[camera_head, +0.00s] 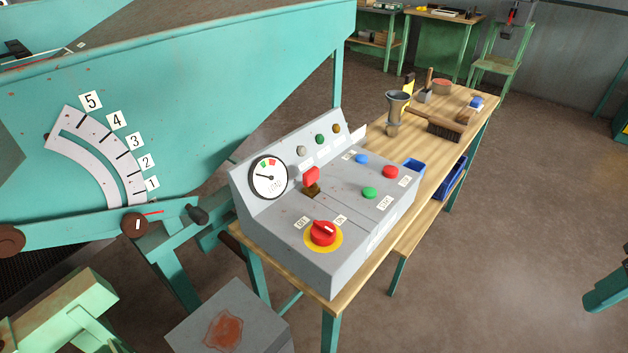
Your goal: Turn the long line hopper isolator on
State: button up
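The isolator (323,233) is a red rotary knob on a round yellow plate, at the front left of a grey control box (350,260). A small label stands on each side behind it; the left one seems to read OFF and the right one ON. My gripper is not in view.
The box stands on a wooden bench (455,130) and carries a dial gauge (269,177), a red lever switch (311,176), and blue, red and green (369,193) buttons. A teal hopper (200,110) fills the left.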

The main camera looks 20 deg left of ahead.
aim_at(323, 233)
jog(key=u, duration=0.85)
jog(key=k, duration=0.4)
jog(key=u, duration=0.2)
jog(key=i, duration=0.45)
